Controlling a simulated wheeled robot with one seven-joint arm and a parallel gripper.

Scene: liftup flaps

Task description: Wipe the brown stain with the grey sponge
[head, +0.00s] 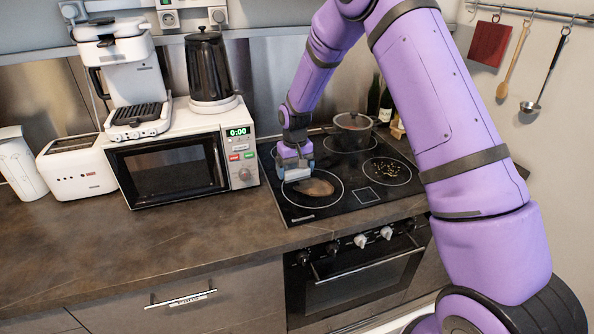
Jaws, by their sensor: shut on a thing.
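The brown stain (314,187) lies on the front left burner ring of the black cooktop (345,205). My gripper (293,163) points down over the left side of that ring, just behind and left of the stain. It is shut on the grey sponge (296,174), which shows as a pale block below the fingers. The sponge is at or very near the cooktop; I cannot tell if it touches. The gripper hides part of the sponge and the back left of the ring.
A lidded pot (352,131) stands on the back of the cooktop. Dark and yellowish crumbs (386,169) lie on the right burner. A white microwave (180,165) stands close left of the cooktop, with a kettle (208,68) and coffee machine (125,75) on top. The counter front (150,235) is clear.

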